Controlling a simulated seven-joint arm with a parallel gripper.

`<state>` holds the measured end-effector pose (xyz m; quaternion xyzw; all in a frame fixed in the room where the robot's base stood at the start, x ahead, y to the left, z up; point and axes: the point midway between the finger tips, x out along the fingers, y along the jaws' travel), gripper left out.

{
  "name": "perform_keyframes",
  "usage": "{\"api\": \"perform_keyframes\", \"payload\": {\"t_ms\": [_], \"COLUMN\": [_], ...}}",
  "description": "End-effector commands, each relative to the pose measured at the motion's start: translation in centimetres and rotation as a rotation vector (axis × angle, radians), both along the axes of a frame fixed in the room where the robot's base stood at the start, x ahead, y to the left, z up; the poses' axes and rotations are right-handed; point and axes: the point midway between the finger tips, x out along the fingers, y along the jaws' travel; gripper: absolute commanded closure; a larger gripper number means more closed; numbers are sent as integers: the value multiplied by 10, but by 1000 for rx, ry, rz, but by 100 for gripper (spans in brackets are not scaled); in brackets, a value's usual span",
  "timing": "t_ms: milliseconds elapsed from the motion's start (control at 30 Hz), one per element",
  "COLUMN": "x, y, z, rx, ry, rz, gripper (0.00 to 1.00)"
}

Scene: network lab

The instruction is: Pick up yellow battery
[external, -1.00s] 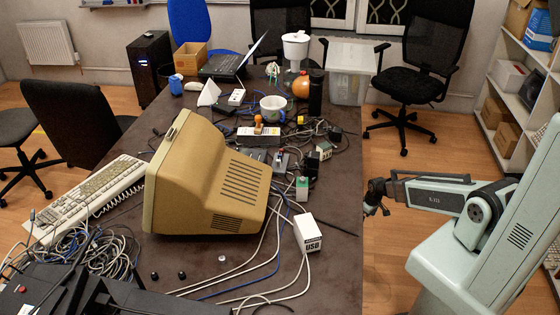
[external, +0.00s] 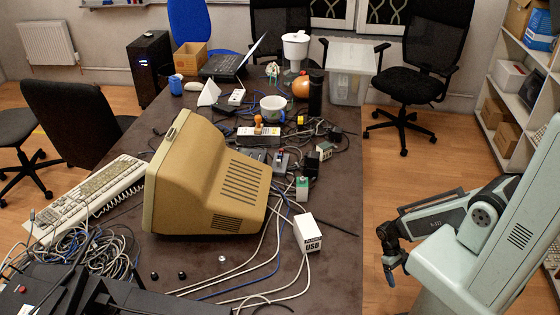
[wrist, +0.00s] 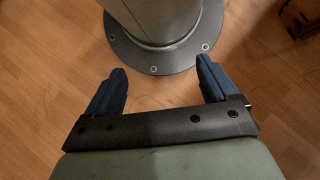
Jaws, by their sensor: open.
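I cannot pick out the yellow battery for certain. A small yellow item (external: 301,120) sits among the dark boxes and cables on the far right part of the table, too small to identify. My gripper (external: 391,276) hangs low off the table's right side, pointing down and well apart from that item. In the wrist view my gripper (wrist: 162,66) has its two blue fingers spread wide with nothing between them.
The dark table (external: 345,180) holds a beige monitor (external: 210,182), a keyboard (external: 90,198), a white USB box (external: 307,233), a cup (external: 272,109), a black cylinder (external: 316,93) and many loose cables.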

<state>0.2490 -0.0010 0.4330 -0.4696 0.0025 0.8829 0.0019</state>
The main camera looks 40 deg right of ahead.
Motion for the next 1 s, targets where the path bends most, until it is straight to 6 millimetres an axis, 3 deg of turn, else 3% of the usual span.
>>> {"api": "perform_keyframes", "payload": {"t_ms": [67,200,433,567,767,1000], "x": [0,1,2,18,84,175], "y": [0,0,0,-4,-24,-67], "z": [0,0,-1,-4,-8,4], "rx": [0,1,1,-8,-48,-111], "ry": [-1,-2,-3,-9,-36,-67], "rz": [0,0,-1,-22,-121,-264], "gripper": [20,32,32,32,32,32]}}
